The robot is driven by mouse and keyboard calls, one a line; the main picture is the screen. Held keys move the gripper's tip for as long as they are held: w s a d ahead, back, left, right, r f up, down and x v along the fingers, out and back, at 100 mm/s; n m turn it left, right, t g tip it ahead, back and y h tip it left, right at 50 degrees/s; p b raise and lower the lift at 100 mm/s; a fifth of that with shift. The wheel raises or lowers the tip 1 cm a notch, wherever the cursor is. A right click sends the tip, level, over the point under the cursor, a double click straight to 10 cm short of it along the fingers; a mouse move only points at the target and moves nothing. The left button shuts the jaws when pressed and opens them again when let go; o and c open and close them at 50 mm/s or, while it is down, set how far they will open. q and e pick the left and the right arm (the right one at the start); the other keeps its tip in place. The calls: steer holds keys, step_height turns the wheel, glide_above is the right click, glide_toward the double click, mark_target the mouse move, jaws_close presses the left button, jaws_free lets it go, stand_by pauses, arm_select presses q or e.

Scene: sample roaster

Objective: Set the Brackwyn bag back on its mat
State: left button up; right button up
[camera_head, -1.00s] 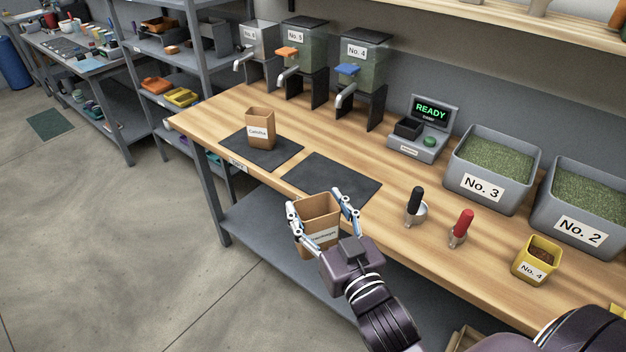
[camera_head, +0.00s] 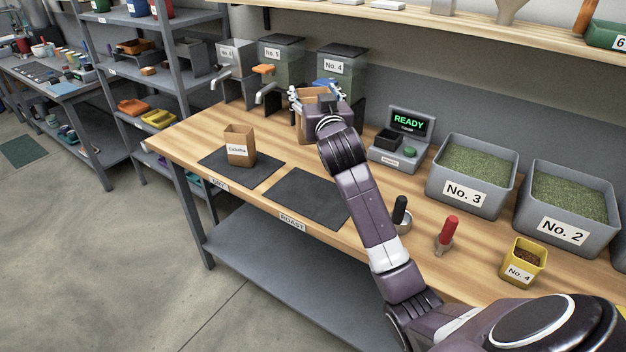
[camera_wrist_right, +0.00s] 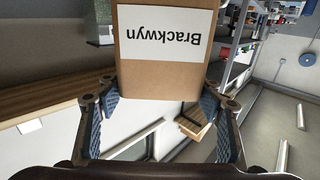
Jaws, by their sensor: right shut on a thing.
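My right gripper (camera_head: 318,94) is shut on a brown paper bag (camera_head: 303,128), high in the middle of the head view, in front of the No. 4 dispenser. The right wrist view shows the bag (camera_wrist_right: 163,75) between my fingers, its white label reading "Brackwyn" upside down. My arm hides part of the bag in the head view, and whether it touches the table there I cannot tell. A bare dark mat (camera_head: 300,198) lies at the table's front by a "ROAST" label. Another dark mat (camera_head: 262,176) to its left bears a bag (camera_head: 240,147) labelled "Calinha". My left gripper is out of view.
Several dispensers (camera_head: 341,66) stand along the back. A scale (camera_head: 398,150) reads READY. Grey bins No. 3 (camera_head: 465,193) and No. 2 (camera_head: 565,226), a black-handled tool (camera_head: 401,215), a red-handled tool (camera_head: 447,232) and a yellow cup (camera_head: 522,262) stand to the right.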

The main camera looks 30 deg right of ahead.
step_height(320, 180, down, 19)
steer(key=shift+r, duration=0.15)
stand_by(0.4)
steer(key=o, duration=1.3)
steer(key=shift+a, duration=0.1)
